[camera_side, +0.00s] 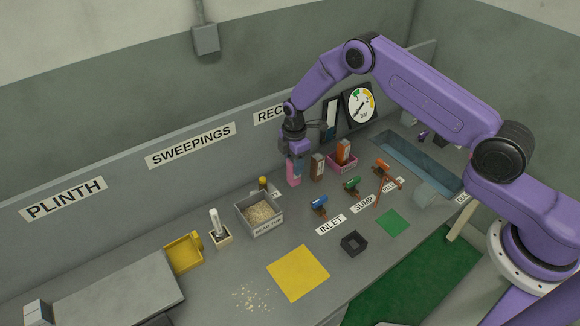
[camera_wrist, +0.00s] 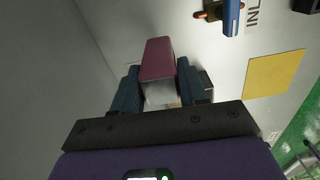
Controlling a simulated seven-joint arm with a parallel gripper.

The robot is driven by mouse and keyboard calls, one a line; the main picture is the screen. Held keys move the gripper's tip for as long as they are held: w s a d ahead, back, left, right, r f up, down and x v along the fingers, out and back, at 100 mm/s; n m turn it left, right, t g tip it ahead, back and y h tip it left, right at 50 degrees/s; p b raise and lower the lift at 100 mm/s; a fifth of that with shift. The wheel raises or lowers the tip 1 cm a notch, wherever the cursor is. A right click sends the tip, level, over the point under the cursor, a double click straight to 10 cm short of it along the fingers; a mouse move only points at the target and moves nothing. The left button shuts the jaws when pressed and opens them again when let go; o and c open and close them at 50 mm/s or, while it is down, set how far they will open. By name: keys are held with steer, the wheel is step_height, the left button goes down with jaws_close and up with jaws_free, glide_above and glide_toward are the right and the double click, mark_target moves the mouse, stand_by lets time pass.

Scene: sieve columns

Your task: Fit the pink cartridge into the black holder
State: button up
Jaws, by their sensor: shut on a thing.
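The pink cartridge (camera_side: 294,175) is upright in the side view, near the back wall and left of a brown cartridge. My gripper (camera_side: 294,157) is above it, with its jaws shut on its upper part. In the wrist view the pink cartridge (camera_wrist: 158,57) sits between the two blue fingers of my gripper (camera_wrist: 158,75). I cannot tell whether its bottom touches the bench. The black holder (camera_side: 354,243) is a small open square box on the bench between the yellow and green mats, to the right of and nearer than my gripper. Nothing shows inside it.
A brown cartridge (camera_side: 317,167) and an orange cartridge (camera_side: 343,152) in a pink holder stand right of my gripper. Blue (camera_side: 319,206), green (camera_side: 351,184) and orange valves stand in front. A bin of sweepings (camera_side: 246,221) is to the left. The yellow mat (camera_side: 298,273) is clear.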

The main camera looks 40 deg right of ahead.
steer(key=s+d+r, duration=0.2)
steer(key=s+r, duration=0.6)
steer(key=s, duration=0.4)
steer(key=s+f, duration=0.3)
steer(key=s, duration=0.4)
steer(key=s+f, duration=0.2)
steer(key=s, duration=0.6)
steer(key=shift+n, duration=0.4)
steer(key=shift+w+f, duration=0.15)
steer(key=shift+f, duration=3.8)
steer(key=shift+f, duration=0.1)
steer(key=o, duration=1.1)
